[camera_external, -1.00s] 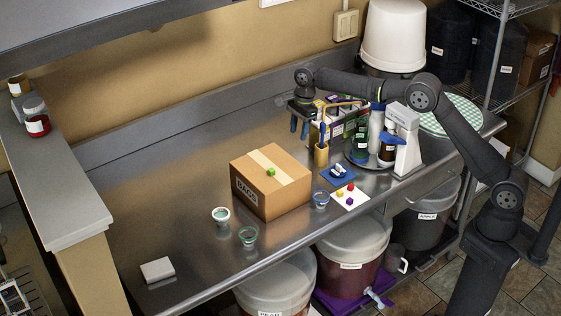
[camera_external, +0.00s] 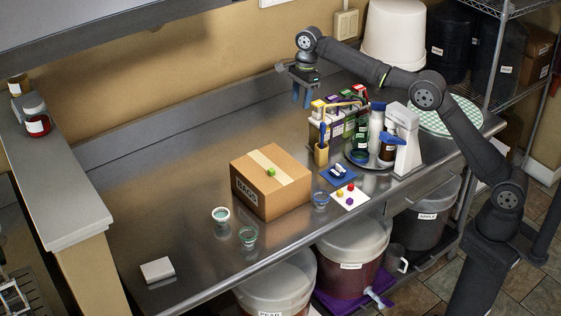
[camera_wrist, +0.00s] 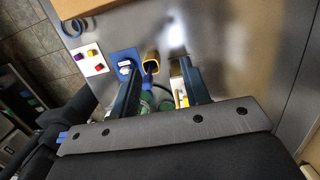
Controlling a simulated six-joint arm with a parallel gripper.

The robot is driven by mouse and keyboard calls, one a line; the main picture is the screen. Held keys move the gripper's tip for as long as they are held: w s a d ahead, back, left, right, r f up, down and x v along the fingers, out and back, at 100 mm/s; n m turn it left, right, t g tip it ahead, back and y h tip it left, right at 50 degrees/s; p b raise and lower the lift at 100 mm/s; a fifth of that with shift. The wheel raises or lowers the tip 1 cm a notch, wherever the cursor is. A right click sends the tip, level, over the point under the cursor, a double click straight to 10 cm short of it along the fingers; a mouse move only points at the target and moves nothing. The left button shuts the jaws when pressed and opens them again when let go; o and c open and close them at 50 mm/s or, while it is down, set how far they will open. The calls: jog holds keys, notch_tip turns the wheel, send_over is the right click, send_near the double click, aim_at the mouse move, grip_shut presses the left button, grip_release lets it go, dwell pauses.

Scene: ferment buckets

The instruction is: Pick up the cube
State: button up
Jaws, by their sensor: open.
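A small green cube (camera_external: 271,172) sits on top of a closed cardboard box (camera_external: 262,200) in the external view. Red (camera_external: 350,187), yellow (camera_external: 340,193) and purple (camera_external: 349,201) cubes sit on a white card (camera_external: 360,200) to the right of the box. These three cubes also show on the card at upper left in the wrist view, including the red one (camera_wrist: 78,56). My gripper (camera_external: 301,98) is open and empty, in the air above the back of the steel counter, well apart from every cube. Its two fingers (camera_wrist: 158,72) also show in the wrist view. The green cube is not visible there.
A bottle crate (camera_external: 340,122), a yellow holder (camera_external: 321,153) and a white dispenser (camera_external: 403,140) crowd the counter's right part. Small cups (camera_external: 220,215) stand near the box and front edge. The counter left of the box is mostly clear.

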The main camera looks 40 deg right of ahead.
jog(key=s+a+r, duration=0.1)
jog(key=s+a, duration=0.2)
jog(key=s, duration=1.1)
jog(key=n+h, duration=0.1)
jog(key=h, duration=0.1)
send_over(350, 199)
jog(key=f, duration=1.8)
jog(key=shift+s+f, duration=0.25)
jog(key=shift+s, duration=0.05)
jog(key=shift+w+f, duration=0.2)
jog(key=shift+f, duration=1.25)
jog(key=shift+w+f, duration=0.15)
jog(key=shift+f, duration=1.25)
grip_shut()
